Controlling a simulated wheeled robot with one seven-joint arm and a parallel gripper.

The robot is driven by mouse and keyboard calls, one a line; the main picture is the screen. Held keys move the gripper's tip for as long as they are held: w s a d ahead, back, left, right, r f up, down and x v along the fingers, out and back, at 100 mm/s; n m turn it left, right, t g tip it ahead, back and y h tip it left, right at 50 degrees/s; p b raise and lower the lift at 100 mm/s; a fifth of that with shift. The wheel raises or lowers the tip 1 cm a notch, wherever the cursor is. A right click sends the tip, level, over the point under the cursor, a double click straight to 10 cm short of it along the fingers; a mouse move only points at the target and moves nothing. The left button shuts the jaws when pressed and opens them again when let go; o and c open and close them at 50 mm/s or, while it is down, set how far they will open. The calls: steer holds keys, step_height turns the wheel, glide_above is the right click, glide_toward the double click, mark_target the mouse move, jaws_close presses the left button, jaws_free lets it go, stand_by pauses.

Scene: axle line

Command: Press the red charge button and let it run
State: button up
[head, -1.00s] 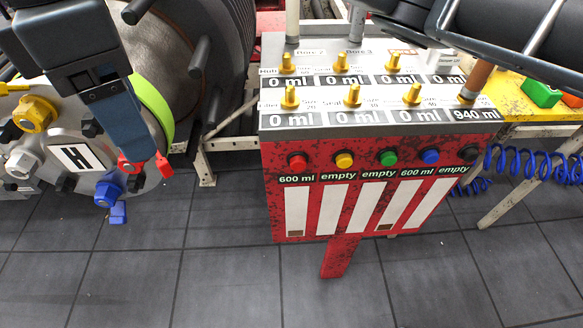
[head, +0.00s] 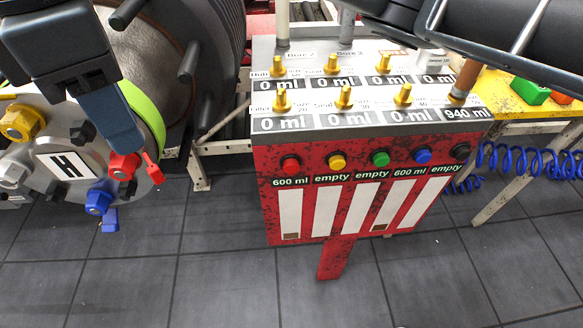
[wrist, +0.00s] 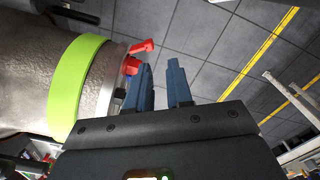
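A red cabinet (head: 262,205) stands in the middle of the head view. On its front is a row of round buttons. The red button (head: 290,165) is at the left end, above a label reading "600 ml". It is uncovered, and nothing touches it. My gripper (head: 126,152) is well to the left of it, in front of a drum end. In the wrist view my gripper (wrist: 160,75) has its two blue fingers apart with nothing between them. I cannot tell whether the fingers touch the drum's red valve (wrist: 133,65).
The cabinet's yellow (head: 337,162), green (head: 380,158), blue (head: 423,156) and black (head: 460,152) buttons sit to the right. Brass fittings (head: 344,97) stand on its top. The drum end (head: 65,168) carries coloured valves. Blue coiled hose (head: 520,160) hangs at right. The floor in front is clear.

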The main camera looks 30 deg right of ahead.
jaws_close()
stand_by(1.1)
